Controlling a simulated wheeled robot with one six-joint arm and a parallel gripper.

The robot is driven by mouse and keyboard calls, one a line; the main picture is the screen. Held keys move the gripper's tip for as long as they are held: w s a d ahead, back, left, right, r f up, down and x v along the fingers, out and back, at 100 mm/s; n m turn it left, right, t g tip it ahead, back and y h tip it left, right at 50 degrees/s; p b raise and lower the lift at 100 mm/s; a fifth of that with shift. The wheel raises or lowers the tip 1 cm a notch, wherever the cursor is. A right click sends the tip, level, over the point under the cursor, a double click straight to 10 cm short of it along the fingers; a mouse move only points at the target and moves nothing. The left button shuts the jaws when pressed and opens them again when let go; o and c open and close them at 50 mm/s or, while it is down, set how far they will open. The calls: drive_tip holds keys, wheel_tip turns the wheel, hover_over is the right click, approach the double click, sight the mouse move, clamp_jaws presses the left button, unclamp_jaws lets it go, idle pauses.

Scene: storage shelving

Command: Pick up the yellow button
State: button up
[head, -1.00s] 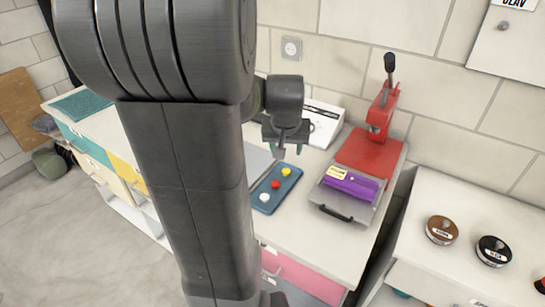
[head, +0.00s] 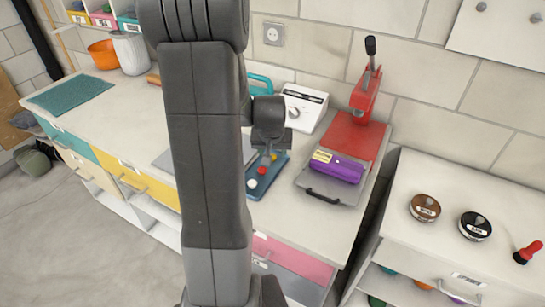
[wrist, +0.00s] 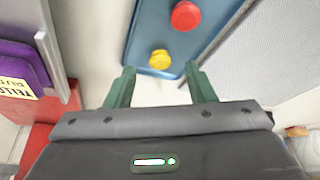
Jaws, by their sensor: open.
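The yellow button (head: 274,157) lies at the far end of a blue tray (head: 246,191) on the white counter, mostly behind my gripper in the head view. In the wrist view the yellow button (wrist: 160,59) is just beyond the gap between my two green fingertips, near the end of the tray (wrist: 143,40). My gripper (wrist: 159,76) is open and empty, and no finger touches the button. In the head view my gripper (head: 268,154) hangs over the far end of the tray. The red button (wrist: 185,15) and white button (head: 252,184) sit in the same tray.
A red press (head: 368,95) with a grey plate and purple block (head: 339,167) stands to the right of the tray. A white device (head: 304,107) is behind. A grey sheet (wrist: 262,50) lies close beside the tray. Two round tins (head: 425,207) stand on the right counter.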

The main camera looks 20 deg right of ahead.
drive_tip(key=shift+x, duration=1.25)
drive_tip(key=c, duration=1)
drive_tip(key=shift+c, duration=0.2)
drive_tip(key=shift+r, duration=0.15)
